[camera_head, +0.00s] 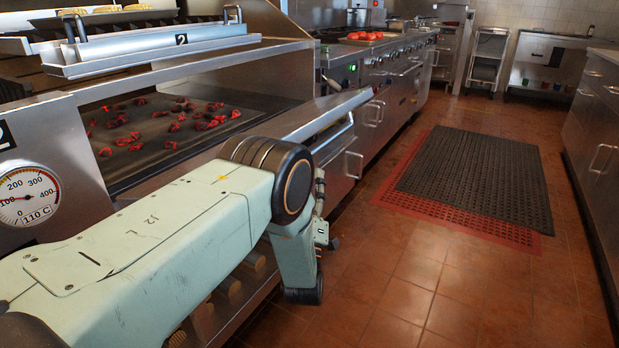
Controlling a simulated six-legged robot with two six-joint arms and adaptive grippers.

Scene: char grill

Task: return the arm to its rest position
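My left arm (160,225), pale green and scuffed, comes in from the lower left. It runs in front of the char grill to a black-ringed joint (296,188), where a shorter link hangs down to a dark end (303,296). I see no gripper fingers; small metal hardware (321,234) shows behind the joint, and I cannot tell what it belongs to. My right arm and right gripper are not in view. The arm hides part of the grill's lower front.
The grill's firebox stands open, with glowing coals (175,127) inside. Its gauge (28,193) sits at the left. A metal ledge (325,112) juts out near my arm. A range (400,65) stands beyond. The tiled floor and black mat (480,175) are clear at the right.

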